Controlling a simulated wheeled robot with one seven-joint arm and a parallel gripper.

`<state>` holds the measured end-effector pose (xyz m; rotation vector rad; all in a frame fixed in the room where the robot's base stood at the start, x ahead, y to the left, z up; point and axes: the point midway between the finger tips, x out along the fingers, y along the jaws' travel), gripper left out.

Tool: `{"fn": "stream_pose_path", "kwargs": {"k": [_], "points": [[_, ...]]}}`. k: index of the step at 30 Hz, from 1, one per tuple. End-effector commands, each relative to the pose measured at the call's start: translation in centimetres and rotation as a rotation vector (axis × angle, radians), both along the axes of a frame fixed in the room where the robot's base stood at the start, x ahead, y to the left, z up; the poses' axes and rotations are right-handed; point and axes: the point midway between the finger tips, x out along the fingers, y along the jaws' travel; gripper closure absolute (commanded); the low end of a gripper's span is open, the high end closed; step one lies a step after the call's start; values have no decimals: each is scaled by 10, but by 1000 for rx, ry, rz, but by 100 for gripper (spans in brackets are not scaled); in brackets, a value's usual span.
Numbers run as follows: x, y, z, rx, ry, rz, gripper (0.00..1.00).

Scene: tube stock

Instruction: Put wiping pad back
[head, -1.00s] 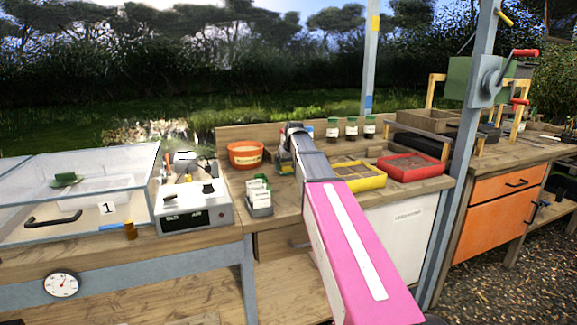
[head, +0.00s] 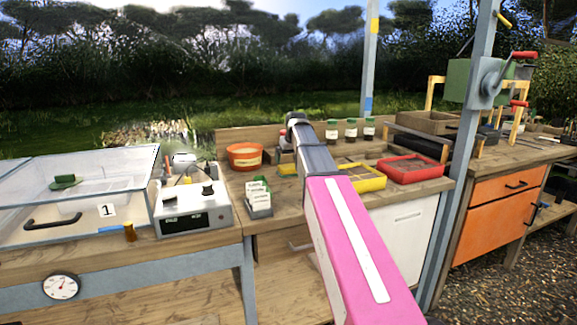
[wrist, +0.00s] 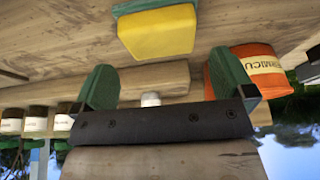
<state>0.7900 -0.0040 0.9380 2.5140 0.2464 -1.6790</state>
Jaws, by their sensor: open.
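The wiping pad (wrist: 157,32), a yellow block with a green layer, lies on the wooden bench at the top of the wrist view. In the head view a small yellow patch (head: 286,169) beside my arm seems to be part of it. My gripper (wrist: 167,82) has two green fingertips spread wide with nothing between them. The pad lies beyond the fingertips, apart from them.
An orange vermiculite pot (head: 245,156) stands left of my arm, near the right fingertip in the wrist view. Green-lidded jars (head: 351,129), a yellow tray (head: 368,183) and a red tray (head: 410,168) are to the right. A label holder (head: 258,198) stands in front.

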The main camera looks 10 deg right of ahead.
Motion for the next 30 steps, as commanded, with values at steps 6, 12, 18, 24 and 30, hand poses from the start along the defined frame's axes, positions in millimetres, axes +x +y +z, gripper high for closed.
{"fn": "stream_pose_path", "kwargs": {"k": [6, 12, 18, 24, 30], "points": [[-15, -3, 37, 0, 0, 0, 0], [-23, -5, 56, 0, 1, 0, 0], [-26, -5, 63, 0, 0, 0, 0], [-26, -5, 63, 0, 1, 0, 0], [-26, -5, 62, 0, 1, 0, 0]]}}
